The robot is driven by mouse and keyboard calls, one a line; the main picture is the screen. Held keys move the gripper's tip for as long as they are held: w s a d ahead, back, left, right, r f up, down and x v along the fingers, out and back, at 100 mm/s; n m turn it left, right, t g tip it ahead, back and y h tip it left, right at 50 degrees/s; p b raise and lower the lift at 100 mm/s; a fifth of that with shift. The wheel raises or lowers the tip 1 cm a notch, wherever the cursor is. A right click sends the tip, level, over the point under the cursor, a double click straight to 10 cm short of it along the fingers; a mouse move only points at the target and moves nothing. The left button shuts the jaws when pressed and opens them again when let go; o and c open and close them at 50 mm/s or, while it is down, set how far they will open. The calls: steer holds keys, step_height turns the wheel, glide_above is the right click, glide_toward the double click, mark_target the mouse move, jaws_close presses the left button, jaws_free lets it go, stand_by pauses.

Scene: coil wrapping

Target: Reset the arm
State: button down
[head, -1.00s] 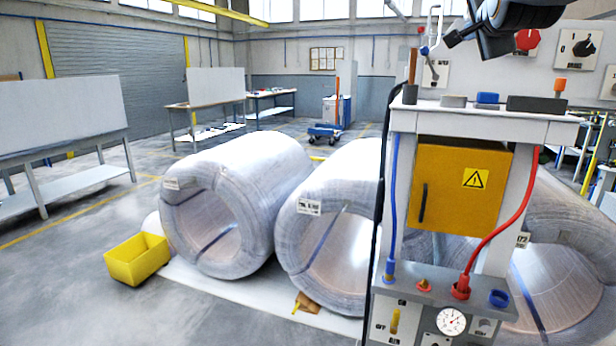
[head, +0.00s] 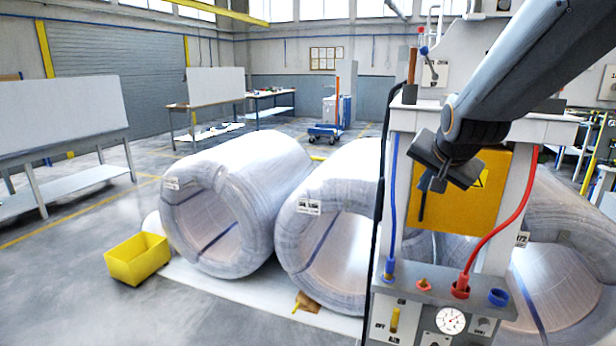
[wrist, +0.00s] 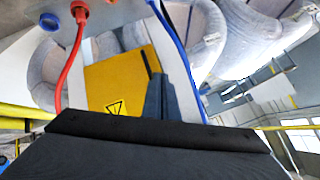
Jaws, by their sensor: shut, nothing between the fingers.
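My arm reaches down from the upper right in the head view. My gripper (head: 434,181) is in front of the yellow cabinet door (head: 450,212) of the control stand, with its fingers together and empty. In the wrist view my gripper (wrist: 160,92) shows as a dark body with its blue-grey fingers closed in front of the yellow door (wrist: 118,78). The arm hides part of the stand's top shelf and the upper panel.
The stand has a red hose (head: 520,215), a blue hose (head: 394,200) and a lower panel with a gauge (head: 450,320). Large wrapped coils (head: 240,160) lie left of and behind it. A yellow bin (head: 137,260) is on the floor at left. Floor at lower left is clear.

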steer(key=s+a+f+n+g, duration=0.3)
steer(key=s+f+n+g, duration=0.1)
steer(key=s+f, duration=0.6)
steer(key=s+a+f+n+g+y, duration=0.1)
steer(key=s+a+f+n+g, duration=0.3)
steer(key=s+f, duration=0.6)
steer(key=shift+s+f, duration=0.3)
steer(key=shift+s, duration=0.65)
